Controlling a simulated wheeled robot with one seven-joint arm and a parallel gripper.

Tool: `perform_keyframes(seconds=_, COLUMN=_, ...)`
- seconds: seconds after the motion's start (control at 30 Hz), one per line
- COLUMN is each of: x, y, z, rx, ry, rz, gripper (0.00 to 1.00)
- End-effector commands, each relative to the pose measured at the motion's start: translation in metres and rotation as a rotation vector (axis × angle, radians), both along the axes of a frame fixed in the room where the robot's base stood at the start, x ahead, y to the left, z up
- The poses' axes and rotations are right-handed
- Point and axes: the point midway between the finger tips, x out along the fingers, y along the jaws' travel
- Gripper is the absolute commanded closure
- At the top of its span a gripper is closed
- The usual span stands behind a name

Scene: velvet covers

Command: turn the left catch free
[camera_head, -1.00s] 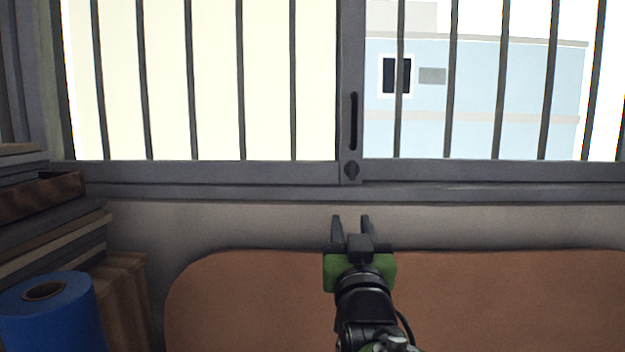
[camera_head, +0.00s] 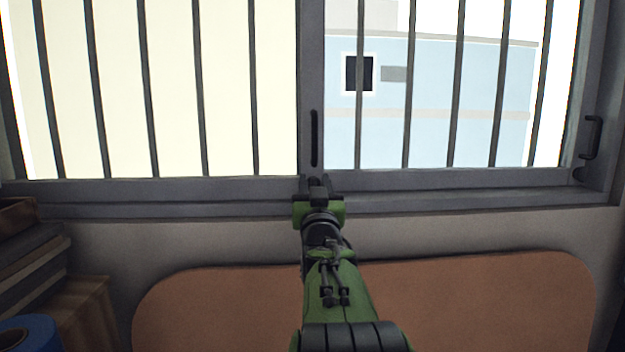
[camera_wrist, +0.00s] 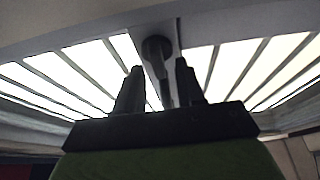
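The left catch is a small dark knob low on the window's middle upright, mostly hidden behind my gripper (camera_head: 314,181) in the head view. In the wrist view the catch (camera_wrist: 157,48) has a round dark head and a short tail pointing down. My gripper also shows in the wrist view (camera_wrist: 158,68), with its two dark fingers apart. The catch's tail appears between the fingers, with gaps at both sides. I cannot tell whether the fingertips reach around it or stop short of it.
A slotted dark pull (camera_head: 314,138) is above the catch. Another catch (camera_head: 578,174) and a handle (camera_head: 592,137) are at the window's right. The sill (camera_head: 450,203) runs below. A brown padded backrest (camera_head: 480,300) stands beneath, with a blue roll (camera_head: 45,335) at lower left.

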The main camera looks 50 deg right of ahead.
Motion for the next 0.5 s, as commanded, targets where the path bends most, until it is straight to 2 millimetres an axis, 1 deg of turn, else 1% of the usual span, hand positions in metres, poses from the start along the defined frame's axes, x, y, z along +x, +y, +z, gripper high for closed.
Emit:
perform_keyframes(seconds=0.13, x=-0.0001, y=0.0002, z=-0.0013, rx=0.000, ry=0.000, rz=0.000, gripper=0.62)
perform_keyframes(seconds=0.17, x=-0.0001, y=0.0003, z=-0.0013, rx=0.000, ry=0.000, rz=0.000, gripper=0.63)
perform_keyframes(seconds=0.4, x=-0.0002, y=0.0005, z=-0.0014, rx=0.000, ry=0.000, rz=0.000, gripper=1.00)
perform_keyframes(seconds=0.5, x=-0.0001, y=0.0006, z=-0.0014, rx=0.000, ry=0.000, rz=0.001, gripper=1.00)
